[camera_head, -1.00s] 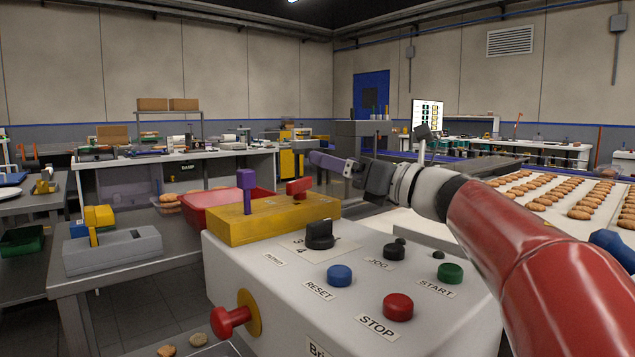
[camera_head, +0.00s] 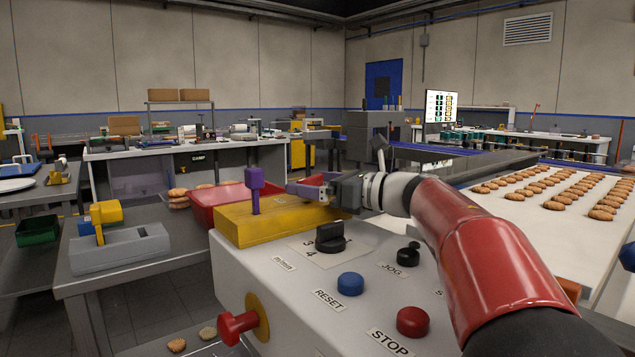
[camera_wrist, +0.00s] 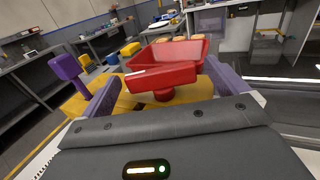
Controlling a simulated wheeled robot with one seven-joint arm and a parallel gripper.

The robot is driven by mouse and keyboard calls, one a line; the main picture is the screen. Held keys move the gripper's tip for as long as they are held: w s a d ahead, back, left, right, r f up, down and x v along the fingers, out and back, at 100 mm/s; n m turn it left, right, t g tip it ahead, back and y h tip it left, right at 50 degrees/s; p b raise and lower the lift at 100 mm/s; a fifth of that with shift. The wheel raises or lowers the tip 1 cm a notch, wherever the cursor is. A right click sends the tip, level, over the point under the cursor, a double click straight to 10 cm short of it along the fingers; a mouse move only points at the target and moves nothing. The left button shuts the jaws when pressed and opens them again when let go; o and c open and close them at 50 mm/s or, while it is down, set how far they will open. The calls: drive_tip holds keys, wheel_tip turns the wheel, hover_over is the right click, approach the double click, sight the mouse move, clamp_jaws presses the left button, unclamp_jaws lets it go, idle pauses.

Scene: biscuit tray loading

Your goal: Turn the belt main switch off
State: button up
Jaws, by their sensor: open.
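A yellow box (camera_head: 245,227) on top of the white control panel carries a red handle and a purple lever (camera_head: 256,190). In the wrist view the red handle (camera_wrist: 160,76) is a flat bar on a round red stem. No label on either shows which is the belt main switch. My gripper (camera_head: 297,189) is open, with its purple fingers on either side of the red handle in the wrist view (camera_wrist: 160,84). I cannot tell whether they touch it. In the head view my fingers and wrist largely hide the handle. The purple lever stands upright left of my gripper.
The panel has a black selector knob (camera_head: 330,238), a blue RESET button (camera_head: 350,284), a red STOP button (camera_head: 412,321) and a red side knob (camera_head: 236,326). A red tray (camera_head: 205,205) stands behind the yellow box. A biscuit belt (camera_head: 490,215) runs at right.

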drive_tip(key=c, duration=1)
drive_tip(key=shift+s+a+f+m+t+h+b, duration=0.15)
drive_tip(key=shift+m+t+h+b, duration=0.2)
drive_tip(key=shift+b, duration=0.3)
drive_tip(key=shift+s+f+m+t+h+b, duration=0.15)
drive_tip(key=shift+m+t+b, duration=0.1)
drive_tip(key=shift+t+b, duration=0.3)
drive_tip(key=shift+r+m+t+h+b, duration=0.1)
drive_tip(key=shift+m+t+h+b, duration=0.7)
drive_tip(key=shift+h, duration=0.1)
drive_tip(key=shift+a+r+m+t+h, duration=0.1)
drive_tip(key=shift+m+t+h, duration=0.85)
drive_tip(key=shift+h, duration=0.25)
drive_tip(key=o, duration=1)
